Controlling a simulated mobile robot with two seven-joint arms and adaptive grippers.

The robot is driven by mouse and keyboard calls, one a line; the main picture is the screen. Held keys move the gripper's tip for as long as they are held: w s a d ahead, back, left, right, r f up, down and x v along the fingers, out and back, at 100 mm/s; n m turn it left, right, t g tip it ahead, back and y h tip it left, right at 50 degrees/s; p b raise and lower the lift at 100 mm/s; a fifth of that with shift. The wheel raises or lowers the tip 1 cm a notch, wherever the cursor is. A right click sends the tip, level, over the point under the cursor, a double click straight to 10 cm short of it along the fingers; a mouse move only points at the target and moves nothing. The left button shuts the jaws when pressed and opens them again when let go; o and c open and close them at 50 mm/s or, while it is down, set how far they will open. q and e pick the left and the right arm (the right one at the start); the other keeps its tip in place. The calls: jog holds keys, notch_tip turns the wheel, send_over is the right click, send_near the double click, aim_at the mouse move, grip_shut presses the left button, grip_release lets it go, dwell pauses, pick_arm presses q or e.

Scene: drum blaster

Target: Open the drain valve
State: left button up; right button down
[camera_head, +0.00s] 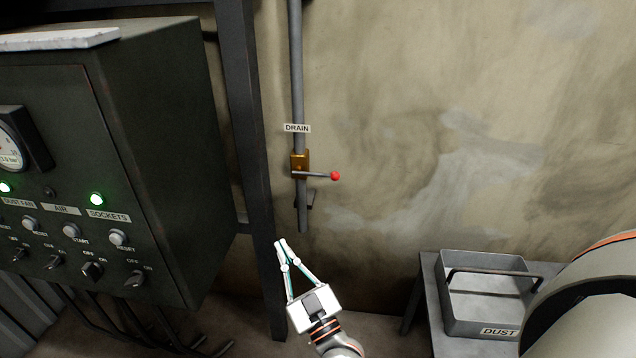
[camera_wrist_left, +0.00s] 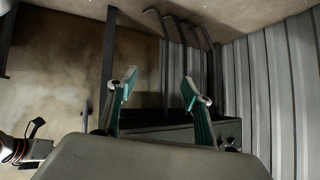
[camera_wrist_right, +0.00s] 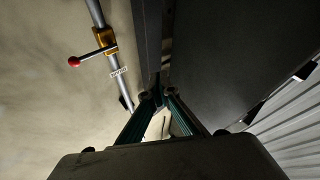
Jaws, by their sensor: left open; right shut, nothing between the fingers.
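The drain valve (camera_head: 299,164) is a brass body on a vertical grey pipe on the wall, under a DRAIN label (camera_head: 297,128). Its lever (camera_head: 315,175) sticks out sideways to the right and ends in a red ball (camera_head: 336,176). In the right wrist view the valve (camera_wrist_right: 104,40) and red ball (camera_wrist_right: 74,62) are at the upper left. My right gripper (camera_head: 281,243) is shut and empty, below and left of the lever, apart from it. My left gripper (camera_wrist_left: 158,82) is open and empty in the left wrist view; it is not in the head view.
A dark control cabinet (camera_head: 170,130) with switches and green lamps stands at the left. A dark upright post (camera_head: 243,120) stands between it and the pipe. A grey DUST tray (camera_head: 462,322) is on a stand at the lower right. The wall right of the lever is clear.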

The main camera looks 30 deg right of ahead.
aim_at(315, 174)
pick_arm(q)
jog(key=shift+a+f+b, duration=0.15)
jog(key=shift+f+b, duration=0.35)
jog(key=shift+b, duration=0.15)
jog(key=shift+a+f+b, duration=0.15)
jog(key=shift+f+b, duration=0.35)
jog(key=shift+b, duration=0.1)
pick_arm(e)
jog(key=w+d+r+m+g+h, duration=0.1)
jog(key=w+d+r+m+h, duration=0.1)
jog(key=d+m+h, duration=0.3)
jog(key=w+d+r+m+g+h, duration=0.2)
jog(key=d+m+h, duration=0.3)
jog(key=h, duration=0.5)
jog(key=shift+w+d+r+h, duration=0.3)
jog(key=shift+w+d+r, duration=0.2)
jog(key=shift+w, duration=0.4)
pick_arm(q)
jog(key=shift+w+d+r+b, duration=0.2)
jog(key=shift+w+d+b, duration=0.1)
jog(key=shift+w+b, duration=0.4)
pick_arm(e)
jog(key=w+d+r, duration=0.1)
jog(key=w+d, duration=0.4)
jog(key=w, duration=0.2)
jog(key=shift+w+d, duration=0.2)
jog(key=shift+d, duration=0.15)
